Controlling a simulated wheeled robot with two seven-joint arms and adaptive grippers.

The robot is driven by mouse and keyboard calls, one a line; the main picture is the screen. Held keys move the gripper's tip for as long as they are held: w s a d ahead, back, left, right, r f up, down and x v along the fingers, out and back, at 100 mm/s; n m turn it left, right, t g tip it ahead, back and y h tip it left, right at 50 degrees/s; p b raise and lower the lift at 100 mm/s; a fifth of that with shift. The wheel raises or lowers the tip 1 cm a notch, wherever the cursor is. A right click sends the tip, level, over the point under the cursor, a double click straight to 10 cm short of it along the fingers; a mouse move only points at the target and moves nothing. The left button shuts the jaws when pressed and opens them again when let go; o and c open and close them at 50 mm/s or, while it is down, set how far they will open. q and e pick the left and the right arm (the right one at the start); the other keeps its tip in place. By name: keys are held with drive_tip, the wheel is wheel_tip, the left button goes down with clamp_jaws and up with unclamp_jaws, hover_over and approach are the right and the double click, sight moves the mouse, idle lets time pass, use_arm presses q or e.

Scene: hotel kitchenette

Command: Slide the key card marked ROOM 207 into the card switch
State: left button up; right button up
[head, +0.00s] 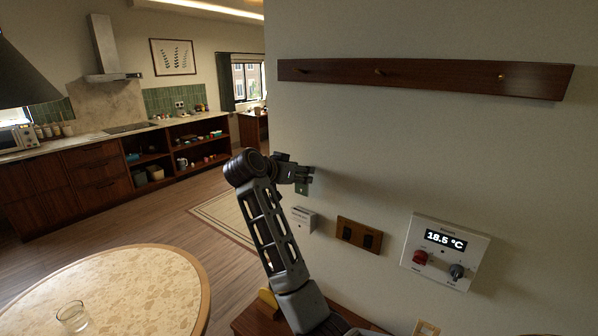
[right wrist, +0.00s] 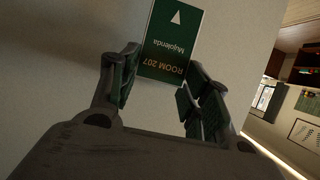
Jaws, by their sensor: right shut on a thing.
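The key card (right wrist: 172,42), dark green with a white arrow and the words ROOM 207, is held between the fingers of my right gripper (right wrist: 162,80) in the right wrist view. In the head view my right gripper (head: 304,177) is near the wall, with a small green part of the card (head: 301,189) showing below it. The white card switch (head: 303,220) is on the wall below the gripper, and the card appears apart from it. Its slot is too small to make out. My left gripper is not in view.
To the right of the card switch are a wooden plate with dark switches (head: 359,235) and a thermostat (head: 445,251) reading 18.5 °C. A wooden peg rail (head: 425,78) hangs above. A round table (head: 130,285) with a glass (head: 72,316) stands at lower left.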

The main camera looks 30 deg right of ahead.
sight(301, 193)
drive_tip(key=shift+f, duration=2.8)
drive_tip(key=shift+f+b, duration=0.8)
drive_tip(key=shift+b, duration=0.15)
drive_tip(key=shift+f, duration=0.9)
drive_tip(key=shift+f, duration=0.2)
drive_tip(key=o, duration=0.7)
drive_tip(key=shift+o, duration=0.2)
drive_tip(key=shift+a, duration=0.1)
drive_tip(key=v, duration=1.1)
drive_tip(key=shift+s+a+r, duration=0.2)
drive_tip(key=shift+a, duration=0.05)
